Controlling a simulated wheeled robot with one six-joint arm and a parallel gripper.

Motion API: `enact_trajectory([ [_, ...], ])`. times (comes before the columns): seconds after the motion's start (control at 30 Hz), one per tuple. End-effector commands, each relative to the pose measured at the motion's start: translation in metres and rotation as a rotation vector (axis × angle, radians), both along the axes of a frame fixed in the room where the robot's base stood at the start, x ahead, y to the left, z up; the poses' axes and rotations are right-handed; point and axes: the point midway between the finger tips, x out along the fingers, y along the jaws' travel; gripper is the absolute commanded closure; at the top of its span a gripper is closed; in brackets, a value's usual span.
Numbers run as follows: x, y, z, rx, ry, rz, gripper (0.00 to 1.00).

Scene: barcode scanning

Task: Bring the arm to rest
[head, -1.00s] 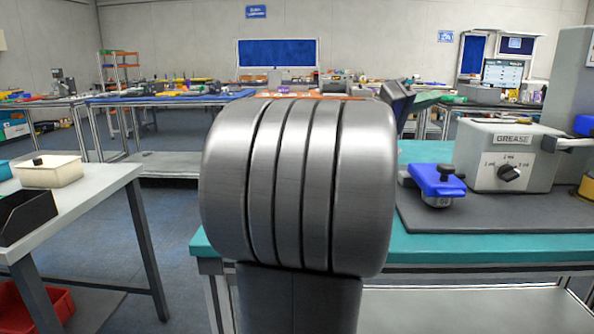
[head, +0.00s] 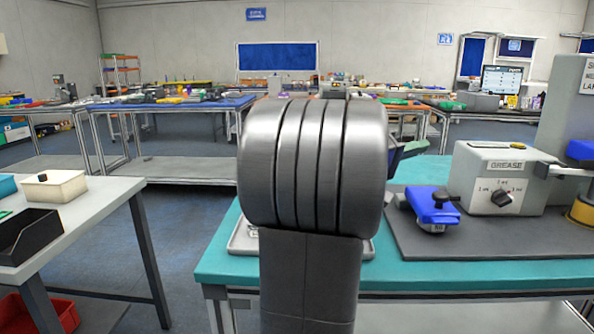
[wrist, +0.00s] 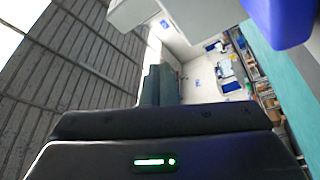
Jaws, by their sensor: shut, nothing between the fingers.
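My gripper (wrist: 160,70) shows in the wrist view, its two dark fingers together with nothing seen between them. The dark housing behind the fingers fills the bottom of that view and carries a lit green light. In the head view my grey arm link stands upright in the middle and hides part of the teal table (head: 225,268). My gripper cannot be made out for certain in the head view.
A grease machine (head: 500,180) and a blue device (head: 433,207) stand on the dark mat (head: 480,238) at the right. A white side table (head: 85,215) at the left holds a cream bin (head: 58,190) and a black bin (head: 28,235). Floor shows between the tables.

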Motion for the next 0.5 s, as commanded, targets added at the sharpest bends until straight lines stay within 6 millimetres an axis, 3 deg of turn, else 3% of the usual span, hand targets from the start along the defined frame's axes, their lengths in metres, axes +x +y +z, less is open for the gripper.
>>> enact_trajectory([
  [0.5, 0.016, -0.001, 0.005, 0.008, 0.142, 0.000, 1.00],
])
